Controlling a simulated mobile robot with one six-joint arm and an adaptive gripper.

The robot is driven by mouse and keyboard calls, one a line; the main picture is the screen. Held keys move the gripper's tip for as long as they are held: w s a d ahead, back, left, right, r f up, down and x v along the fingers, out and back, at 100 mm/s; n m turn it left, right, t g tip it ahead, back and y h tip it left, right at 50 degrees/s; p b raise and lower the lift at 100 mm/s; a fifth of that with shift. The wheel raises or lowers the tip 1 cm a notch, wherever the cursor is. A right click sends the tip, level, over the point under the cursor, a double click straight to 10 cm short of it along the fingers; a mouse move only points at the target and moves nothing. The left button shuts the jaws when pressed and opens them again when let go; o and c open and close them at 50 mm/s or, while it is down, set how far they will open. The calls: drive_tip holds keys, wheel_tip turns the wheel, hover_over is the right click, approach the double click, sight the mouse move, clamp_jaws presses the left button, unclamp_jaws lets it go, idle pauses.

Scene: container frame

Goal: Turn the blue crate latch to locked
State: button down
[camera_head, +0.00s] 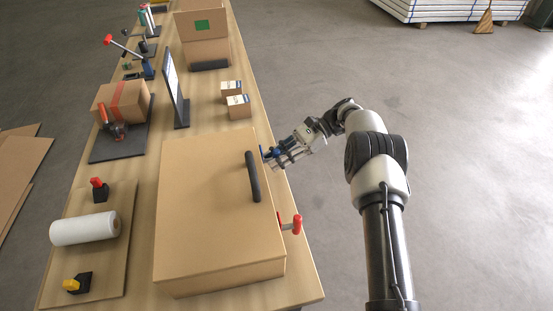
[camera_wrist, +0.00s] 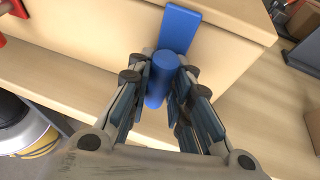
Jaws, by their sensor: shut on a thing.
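The blue latch (camera_wrist: 180,28) is on the side of the cardboard-coloured crate (camera_head: 215,200). In the wrist view its flat blue plate stands against the crate wall, slightly tilted, with a round blue knob (camera_wrist: 162,75) below it. My gripper (camera_wrist: 160,95) is shut on the knob, a finger on each side. In the head view my gripper (camera_head: 278,158) is at the crate's right side, and only a little of the blue latch (camera_head: 263,151) shows. A red latch (camera_head: 296,224) sits further along the same side, nearer the front.
A black handle (camera_head: 252,176) lies on the crate lid. Two small boxes (camera_head: 238,106) and an upright dark panel (camera_head: 175,90) stand behind the crate. A white roll (camera_head: 84,229) lies on a board at left.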

drive_tip(key=shift+s+f, duration=0.15)
drive_tip(key=c, duration=1.5)
unclamp_jaws()
drive_tip(key=shift+r, duration=0.2)
wheel_tip(320, 180, up, 10)
drive_tip(key=shift+f, duration=0.1)
